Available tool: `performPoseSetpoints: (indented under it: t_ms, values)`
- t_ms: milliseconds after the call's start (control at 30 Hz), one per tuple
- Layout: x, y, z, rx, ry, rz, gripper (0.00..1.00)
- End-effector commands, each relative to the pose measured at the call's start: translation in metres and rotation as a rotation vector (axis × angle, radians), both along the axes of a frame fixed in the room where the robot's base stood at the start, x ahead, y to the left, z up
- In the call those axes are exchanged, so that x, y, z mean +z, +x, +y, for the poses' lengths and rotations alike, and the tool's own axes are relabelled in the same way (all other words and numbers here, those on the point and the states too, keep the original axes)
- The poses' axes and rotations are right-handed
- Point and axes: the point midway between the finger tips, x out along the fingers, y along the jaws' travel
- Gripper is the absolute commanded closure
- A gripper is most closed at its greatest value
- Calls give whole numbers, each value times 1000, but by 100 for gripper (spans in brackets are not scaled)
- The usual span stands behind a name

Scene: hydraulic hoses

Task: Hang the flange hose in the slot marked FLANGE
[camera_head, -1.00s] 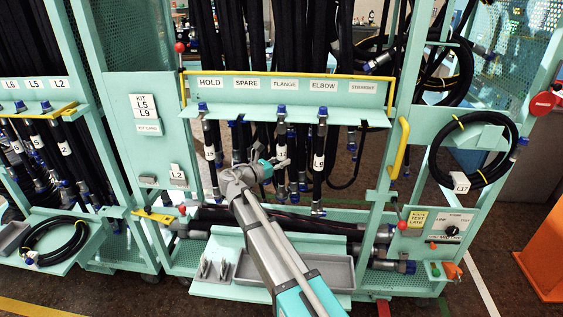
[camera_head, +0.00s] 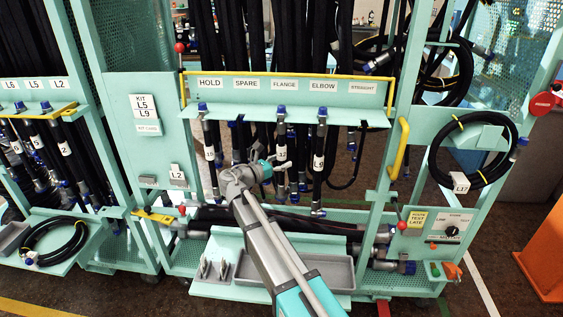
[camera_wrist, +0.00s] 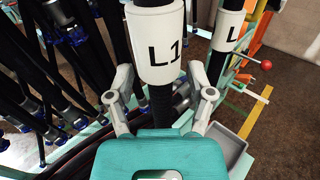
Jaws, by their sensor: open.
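A black hose (camera_head: 281,135) with a blue cap and a white label hangs upright in the slot under the FLANGE sign (camera_head: 284,84). In the wrist view, a hose (camera_wrist: 160,107) with a white label reading L1, its edge curving out of sight, runs between my spread fingers. My gripper (camera_wrist: 163,86) is open, one finger on each side of the hose, with gaps visible. In the head view, my gripper (camera_head: 270,168) is at the lower part of the FLANGE hose, below its label.
Labelled hoses hang to either side, under HOLD (camera_head: 209,140) and ELBOW (camera_head: 320,145). A yellow rail (camera_head: 290,74) runs above the signs. A grey tray (camera_head: 320,268) lies below my arm. A coiled hose (camera_head: 470,150) hangs at the right.

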Motion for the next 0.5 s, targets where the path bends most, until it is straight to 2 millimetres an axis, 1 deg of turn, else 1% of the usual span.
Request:
performPoseSetpoints:
  t_ms: [267, 500]
  values:
    - [0, -11, 12, 2, -1, -1, 31]
    - [0, -33, 36, 2, -1, -1, 31]
